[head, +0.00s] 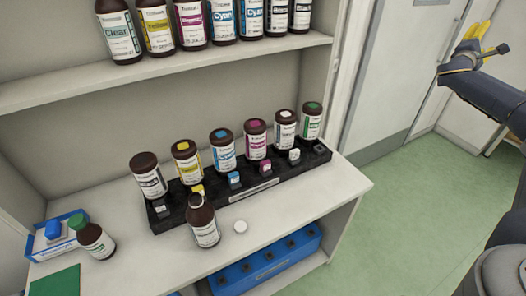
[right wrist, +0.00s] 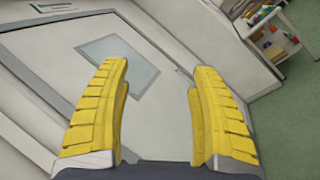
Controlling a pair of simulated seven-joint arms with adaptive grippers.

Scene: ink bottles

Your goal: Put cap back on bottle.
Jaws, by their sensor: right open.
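An uncapped brown bottle (head: 203,222) with a white label stands upright near the front of the bench, ahead of the black rack. A small white round cap (head: 240,227) lies on the bench just to its right, apart from it. My right gripper (head: 481,38) is raised at the upper right of the head view, far from bottle and cap. Its yellow fingers are spread and empty in the right wrist view (right wrist: 160,95), facing a pale door. My left gripper is not in view.
A black rack (head: 253,188) holds several capped brown bottles behind the open one. A green-capped bottle (head: 94,238) and a blue-and-white box (head: 55,234) stand at left. A shelf (head: 180,72) with more bottles overhangs the bench. A blue rack (head: 268,262) sits below.

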